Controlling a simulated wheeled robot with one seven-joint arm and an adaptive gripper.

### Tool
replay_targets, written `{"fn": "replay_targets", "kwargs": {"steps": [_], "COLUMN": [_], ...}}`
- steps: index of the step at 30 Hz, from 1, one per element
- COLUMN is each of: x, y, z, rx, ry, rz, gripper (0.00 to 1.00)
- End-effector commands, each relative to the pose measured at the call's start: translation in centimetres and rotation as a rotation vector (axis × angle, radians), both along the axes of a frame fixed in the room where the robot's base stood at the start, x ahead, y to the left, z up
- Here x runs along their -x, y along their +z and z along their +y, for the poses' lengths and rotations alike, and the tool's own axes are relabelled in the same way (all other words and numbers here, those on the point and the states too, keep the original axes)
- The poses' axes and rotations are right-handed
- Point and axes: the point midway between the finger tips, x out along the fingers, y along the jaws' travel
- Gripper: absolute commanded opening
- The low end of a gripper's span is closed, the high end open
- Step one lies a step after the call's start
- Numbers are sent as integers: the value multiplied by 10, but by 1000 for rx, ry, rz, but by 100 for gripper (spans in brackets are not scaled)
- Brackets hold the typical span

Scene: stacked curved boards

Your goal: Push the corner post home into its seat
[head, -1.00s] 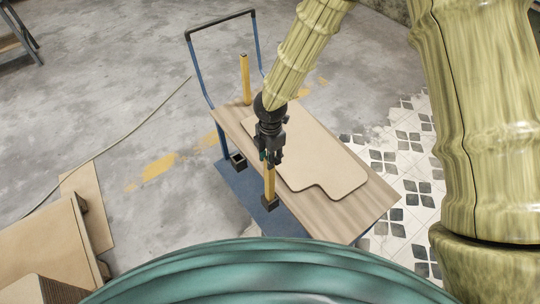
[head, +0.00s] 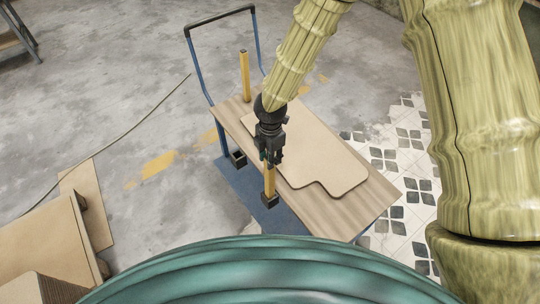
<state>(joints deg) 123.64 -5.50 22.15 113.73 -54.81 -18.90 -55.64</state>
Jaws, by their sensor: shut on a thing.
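In the head view, a yellow corner post (head: 269,181) stands upright at the near side of a cart. Its lower end is at a dark square seat (head: 270,200); I cannot tell how deep it sits. My gripper (head: 270,160) is shut on the upper part of the post, pointing down, and hides the post's top. A second yellow post (head: 245,75) stands upright at the far side of the cart. Another dark square seat (head: 237,159), with no post in it, is at the cart's left corner.
The cart has a wooden top (head: 360,205) bearing a tan board (head: 318,160) with a notched outline, right beside my gripper. A blue lower deck (head: 240,185) and a dark push handle (head: 220,22) show at left. Brown panels (head: 45,235) lie lower left. Grey floor is open at left.

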Motion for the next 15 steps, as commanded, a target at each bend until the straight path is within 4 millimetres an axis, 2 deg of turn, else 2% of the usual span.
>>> {"fn": "replay_targets", "kwargs": {"steps": [15], "x": [0], "y": [-11], "z": [0], "rx": [0], "ry": [0], "rz": [0], "gripper": [0]}}
